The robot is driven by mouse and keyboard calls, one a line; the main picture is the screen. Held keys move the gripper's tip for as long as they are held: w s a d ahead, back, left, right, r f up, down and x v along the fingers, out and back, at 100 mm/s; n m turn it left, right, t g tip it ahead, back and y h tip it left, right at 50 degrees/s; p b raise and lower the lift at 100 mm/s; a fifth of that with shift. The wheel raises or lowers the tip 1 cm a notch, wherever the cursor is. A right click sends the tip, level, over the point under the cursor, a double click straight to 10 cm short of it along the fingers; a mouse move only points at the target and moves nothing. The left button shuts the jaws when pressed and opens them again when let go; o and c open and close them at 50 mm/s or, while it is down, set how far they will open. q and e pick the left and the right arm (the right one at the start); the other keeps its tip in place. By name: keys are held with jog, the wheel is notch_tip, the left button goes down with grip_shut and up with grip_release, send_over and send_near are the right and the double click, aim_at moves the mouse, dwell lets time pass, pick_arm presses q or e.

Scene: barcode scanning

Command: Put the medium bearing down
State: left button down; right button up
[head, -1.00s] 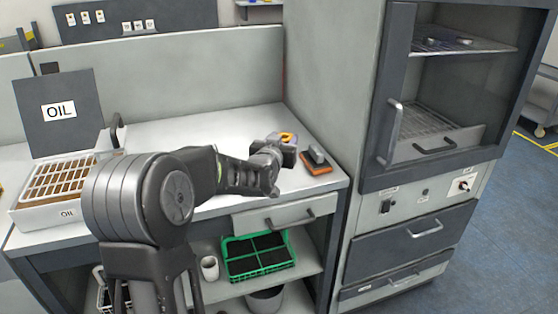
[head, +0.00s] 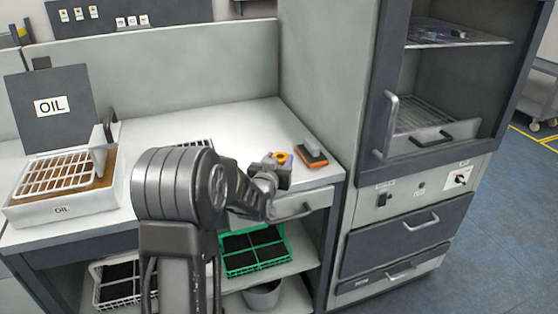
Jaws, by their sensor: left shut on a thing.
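My left gripper (head: 277,168) is shut near the right part of the white worktop (head: 240,127). At its tip is a small orange-yellow ring (head: 281,158), which looks like the medium bearing. The ring sits against a grey block-like shape that may be the fingers. Part of the ring is hidden, and I cannot tell whether it touches the worktop. My left forearm covers the middle front of the bench. My right gripper is not in view.
An orange pad with a grey handle (head: 311,154) lies right of the gripper. The OIL tray (head: 62,208) with a wire basket stands at left. A green crate (head: 255,252) is on the shelf below. The oven cabinet (head: 358,120) stands at right. The back worktop is clear.

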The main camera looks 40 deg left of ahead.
pick_arm(q)
jog(key=shift+r, duration=0.1)
jog(key=shift+f, duration=0.25)
jog(key=c, duration=0.7)
grip_release()
jog(key=shift+r, duration=0.1)
jog(key=shift+r, duration=0.25)
jog(key=v, duration=1.2)
jog(key=shift+f, duration=0.15)
jog(key=shift+c, duration=0.6)
